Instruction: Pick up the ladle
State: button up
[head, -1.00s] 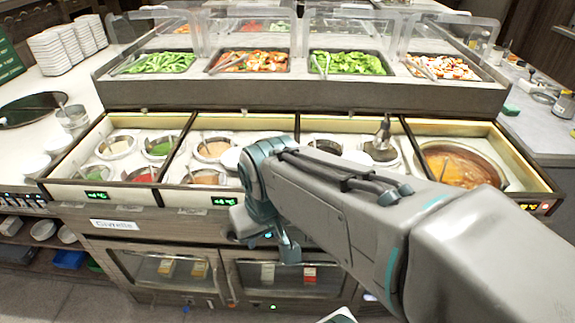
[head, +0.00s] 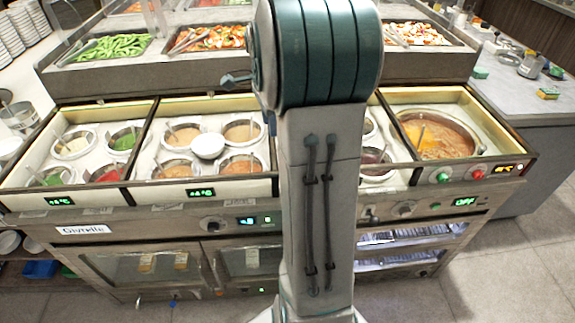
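A round pot of orange-brown soup (head: 440,140) sits in the right-hand well. A thin utensil handle (head: 422,132) rises from its left side; its lower end is hidden, so I cannot tell whether it is the ladle. Thin handles also stand in several small sauce pots on the left. My arm stands upright across the middle of the view and hides most of the third well. My gripper is not visible, and I cannot see whether it holds anything.
The second well holds several sauce pots and a white bowl (head: 208,145). Behind the wells, a raised shelf carries trays of green beans (head: 112,47) and mixed vegetables (head: 212,38). A grey counter (head: 525,110) stands at the right, with open floor in front of it.

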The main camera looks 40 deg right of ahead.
jog(key=w+d+f+m, duration=0.2)
jog(key=d+f+m, duration=0.3)
jog(key=d, duration=0.4)
jog(key=shift+m, duration=0.6)
notch_tip(320, 180, down, 7)
jog(key=shift+s+a+r, duration=0.1)
jog(key=shift+s, duration=0.05)
jog(key=shift+s+d+f+p, duration=0.15)
jog(key=shift+f+p, duration=0.1)
jog(key=shift+f, duration=1.15)
jog(key=shift+w+d+f+p, duration=0.1)
jog(key=shift+f+p, duration=0.15)
jog(key=shift+f, duration=1.1)
grip_shut()
